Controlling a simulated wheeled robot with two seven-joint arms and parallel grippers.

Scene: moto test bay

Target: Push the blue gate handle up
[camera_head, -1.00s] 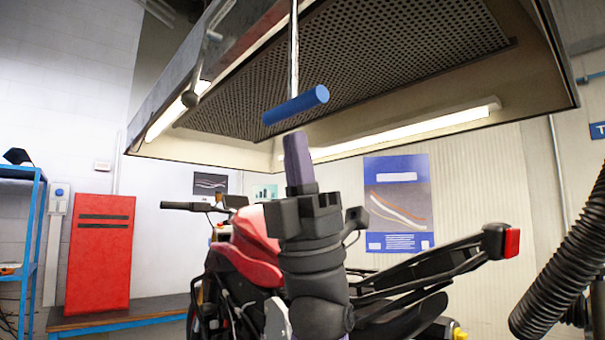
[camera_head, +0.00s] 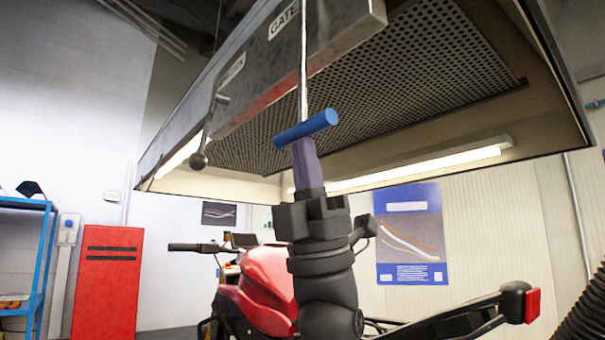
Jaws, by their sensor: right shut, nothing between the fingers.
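The blue gate handle (camera_head: 306,128) is a horizontal blue bar at the lower end of a thin metal rod (camera_head: 303,70). The rod hangs down from the hood near a label reading "GATE" (camera_head: 283,20). My right gripper (camera_head: 304,143) points straight up with its purple-grey fingers shut and empty. Its fingertips are right under the middle of the bar in the picture and appear to meet its underside; actual contact is hard to tell. My left gripper is not in view.
The metal hood (camera_head: 345,32) with a perforated underside spans the top. A red motorcycle (camera_head: 268,280) stands behind my right arm. A red cabinet (camera_head: 108,285) and blue shelf (camera_head: 40,255) are at left.

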